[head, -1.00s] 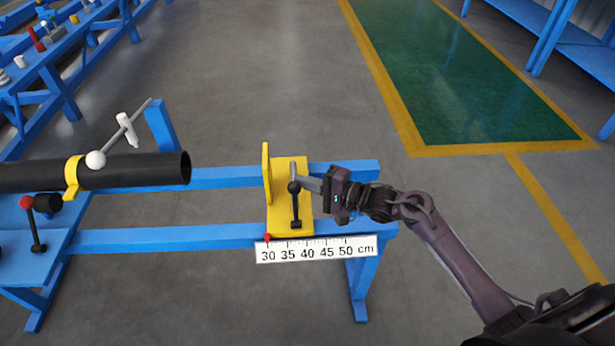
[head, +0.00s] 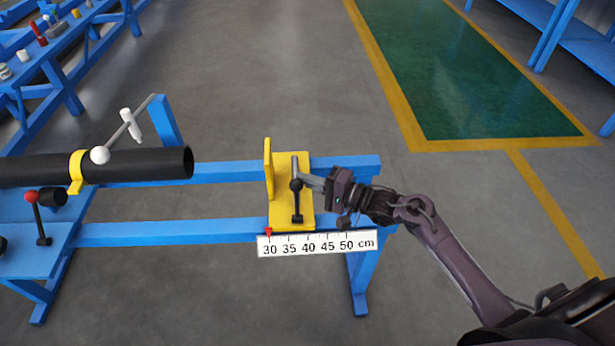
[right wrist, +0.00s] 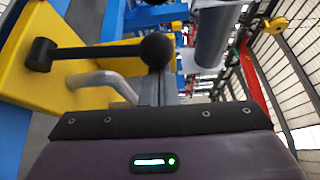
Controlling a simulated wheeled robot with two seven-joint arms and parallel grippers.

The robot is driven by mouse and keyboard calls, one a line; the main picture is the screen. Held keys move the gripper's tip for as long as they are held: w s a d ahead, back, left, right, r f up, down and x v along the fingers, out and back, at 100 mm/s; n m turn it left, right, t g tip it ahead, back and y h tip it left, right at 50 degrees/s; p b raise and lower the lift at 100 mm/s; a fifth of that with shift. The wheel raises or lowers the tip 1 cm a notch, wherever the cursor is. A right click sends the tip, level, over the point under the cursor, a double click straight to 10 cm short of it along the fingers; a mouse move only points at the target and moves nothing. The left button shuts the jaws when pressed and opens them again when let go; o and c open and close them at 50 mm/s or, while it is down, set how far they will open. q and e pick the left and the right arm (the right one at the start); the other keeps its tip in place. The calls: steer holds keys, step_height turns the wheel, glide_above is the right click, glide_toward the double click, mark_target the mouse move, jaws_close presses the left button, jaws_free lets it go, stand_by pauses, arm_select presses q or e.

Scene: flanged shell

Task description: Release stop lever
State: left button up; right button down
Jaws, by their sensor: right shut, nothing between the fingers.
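The stop is a yellow plate with an upright yellow face (head: 268,170), standing across the blue rails. A grey bent pin (right wrist: 100,82) lies beside the lever in the right wrist view. My right gripper (head: 307,179) is shut and empty, its tips right by the lever's knob from the right. In the right wrist view the lever (right wrist: 100,51) lies just beyond the fingers (right wrist: 158,92); I cannot tell whether they touch it. My left gripper is out of view.
A white ruler (head: 315,243) marked 30 to 50 cm hangs on the front rail, with a red pointer near 30. A black pipe (head: 130,167) in a yellow clamp lies at left. A red-knobbed lever (head: 37,220) stands below it. Floor beyond the rails is clear.

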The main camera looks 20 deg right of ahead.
arm_select(q)
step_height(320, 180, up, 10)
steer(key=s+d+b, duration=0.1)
steer(key=b, duration=0.3)
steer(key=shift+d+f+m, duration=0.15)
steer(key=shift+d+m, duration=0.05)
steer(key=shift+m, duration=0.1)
arm_select(e)
steer(key=s+a+f+n+y, duration=0.3)
steer(key=s+n+y, duration=0.3)
steer(key=s+n, duration=0.5)
steer(key=shift+s+a+n, duration=0.2)
steer(key=shift+n, duration=0.7)
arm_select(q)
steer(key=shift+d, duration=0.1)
arm_select(e)
steer(key=shift+s+f, duration=0.15)
steer(key=shift+f, duration=0.15)
steer(key=shift+r, duration=0.1)
